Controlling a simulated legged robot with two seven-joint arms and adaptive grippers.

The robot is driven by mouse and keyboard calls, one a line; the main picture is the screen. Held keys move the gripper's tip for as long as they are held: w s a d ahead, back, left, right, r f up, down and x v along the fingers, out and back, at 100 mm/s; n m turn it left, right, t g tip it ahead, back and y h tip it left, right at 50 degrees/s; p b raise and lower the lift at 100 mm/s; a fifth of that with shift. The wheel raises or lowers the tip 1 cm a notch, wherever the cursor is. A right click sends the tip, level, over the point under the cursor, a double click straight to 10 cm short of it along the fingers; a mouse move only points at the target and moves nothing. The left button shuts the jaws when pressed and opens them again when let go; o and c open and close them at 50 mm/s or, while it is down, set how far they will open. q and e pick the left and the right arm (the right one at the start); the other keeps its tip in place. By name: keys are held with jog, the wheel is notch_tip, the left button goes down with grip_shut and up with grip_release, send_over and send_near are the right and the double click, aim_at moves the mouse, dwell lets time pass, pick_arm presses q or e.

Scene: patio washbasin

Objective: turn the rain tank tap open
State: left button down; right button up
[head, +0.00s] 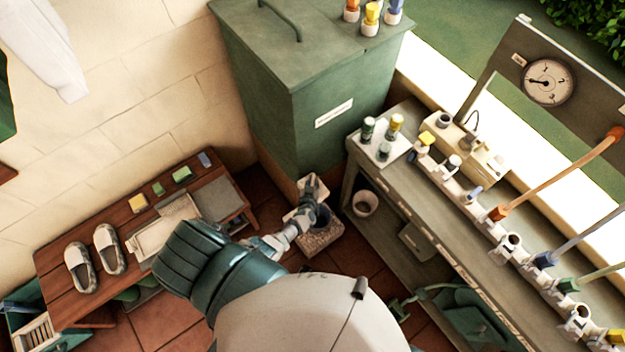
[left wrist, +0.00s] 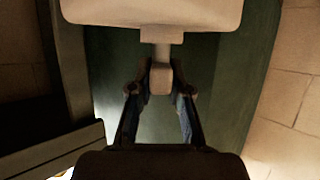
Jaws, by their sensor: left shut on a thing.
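The rain tank (head: 340,95) is a tall green box with a lid and a pale label, at the top middle of the head view. A beige tap body (head: 312,185) shows low at its front. In the left wrist view the tap body (left wrist: 150,12) fills the top, with a short stem and a rounded handle (left wrist: 161,78) below it. My left gripper (head: 318,208) is at the tap in the head view. In the left wrist view its two fingers (left wrist: 160,92) are shut on the handle, one on each side. My right gripper is not in view.
A grey-green workbench (head: 430,205) with cups, bottles and a gauge (head: 548,81) stands close on the right. A wooden bench (head: 80,240) with shoes is on the left. A stone block (head: 322,240) lies below the tap. A green watering can (head: 460,315) is at the lower right.

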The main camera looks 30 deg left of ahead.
pick_arm(q)
jog(key=shift+d+f+n+g+y, duration=0.2)
jog(key=shift+n+g+y, duration=0.3)
jog(key=shift+n+y, duration=0.45)
jog(key=n+g+y+b, duration=0.1)
jog(key=n+y, duration=0.1)
jog(key=shift+n+g+y+b, duration=0.25)
jog(key=shift+n+g+b, duration=0.1)
jog(key=shift+g+b, duration=0.05)
jog(key=n+g+y+b, duration=0.2)
jog(key=n+g+b, duration=0.2)
jog(key=shift+a+y, duration=0.1)
jog(key=shift+y, duration=0.3)
jog(key=shift+w+r+n+g, duration=0.1)
jog(key=shift+r+n+g, duration=0.1)
jog(key=shift+n+g, duration=0.1)
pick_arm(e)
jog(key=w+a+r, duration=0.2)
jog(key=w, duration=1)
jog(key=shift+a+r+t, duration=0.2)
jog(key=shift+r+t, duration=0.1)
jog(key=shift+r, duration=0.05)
pick_arm(q)
jog(key=c, duration=1.1)
grip_release()
jog(key=shift+a, duration=0.1)
